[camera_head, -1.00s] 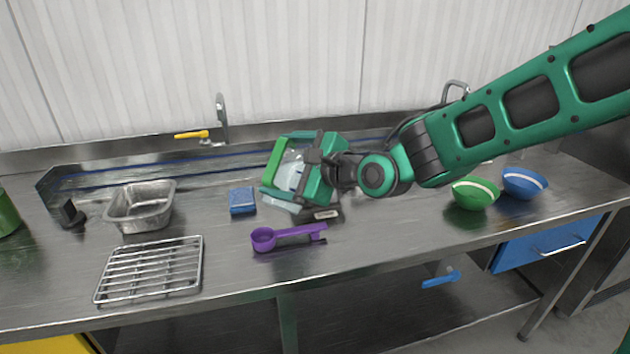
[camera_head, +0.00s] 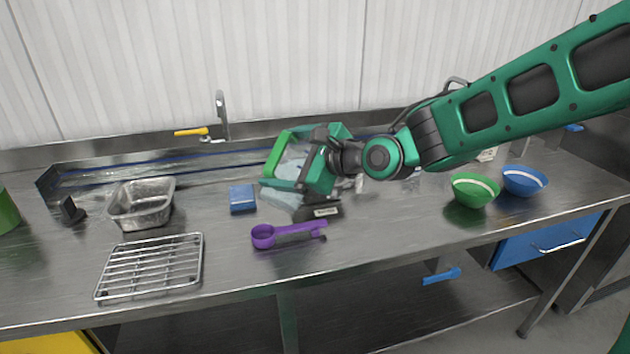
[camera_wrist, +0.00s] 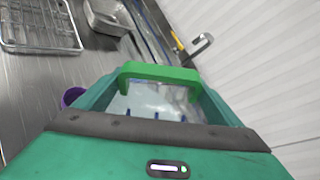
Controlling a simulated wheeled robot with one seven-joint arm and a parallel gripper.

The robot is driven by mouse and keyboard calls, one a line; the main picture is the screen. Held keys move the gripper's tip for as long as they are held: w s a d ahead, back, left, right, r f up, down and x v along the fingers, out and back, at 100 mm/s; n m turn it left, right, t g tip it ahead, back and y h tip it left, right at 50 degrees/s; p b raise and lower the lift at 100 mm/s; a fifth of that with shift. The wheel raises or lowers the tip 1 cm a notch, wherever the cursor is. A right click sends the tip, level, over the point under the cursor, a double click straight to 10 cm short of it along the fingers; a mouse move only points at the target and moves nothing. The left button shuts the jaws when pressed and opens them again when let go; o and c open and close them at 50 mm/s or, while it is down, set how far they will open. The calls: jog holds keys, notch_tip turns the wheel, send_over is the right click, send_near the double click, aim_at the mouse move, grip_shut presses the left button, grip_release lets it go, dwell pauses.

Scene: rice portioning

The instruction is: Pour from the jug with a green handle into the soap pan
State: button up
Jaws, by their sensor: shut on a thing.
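The clear jug (camera_head: 291,170) with a bright green handle (camera_head: 277,154) is between the fingers of my gripper (camera_head: 289,161), which is shut on it. It appears held above the steel counter. In the wrist view, the handle (camera_wrist: 160,72) crosses between the two green fingers, and the clear body (camera_wrist: 150,103) with blue marks shows behind it. I cannot tell what is inside. A rectangular metal pan (camera_head: 142,217), the only pan I see, stands on the counter to the left. It also shows in the wrist view (camera_wrist: 108,20).
A blue sponge (camera_head: 242,198) lies between pan and jug. A purple scoop (camera_head: 290,233) and wire rack (camera_head: 150,266) lie in front. A dark labelled object (camera_head: 318,212) is below my gripper. Green (camera_head: 474,190) and blue (camera_head: 524,182) bowls stand right. A tap (camera_head: 221,115) rises behind.

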aim_at(297, 140)
jog(key=shift+w+d+r+m+g+p, duration=0.25)
jog(key=shift+w+m+p, duration=0.35)
jog(key=shift+p, duration=0.45)
jog(key=shift+w+d+r+m+g+p, duration=0.15)
jog(key=shift+w+d+m+g+p, duration=0.3)
jog(key=shift+p, duration=0.55)
dwell(1.9)
jog(key=shift+w+d+r+m+g, duration=0.2)
jog(key=shift+w+r+m, duration=0.1)
jog(key=shift+w, duration=0.3)
jog(key=shift+w+d+r+m+g, duration=0.15)
jog(key=shift+w+d+r, duration=0.1)
jog(key=shift+w, duration=0.35)
jog(key=shift+w+r, duration=0.1)
jog(key=shift+w, duration=0.1)
jog(key=shift+d, duration=0.1)
jog(key=shift+w+d+r+m+y, duration=0.2)
jog(key=shift+w+r+m+y, duration=0.1)
jog(key=shift+w+r+m, duration=0.15)
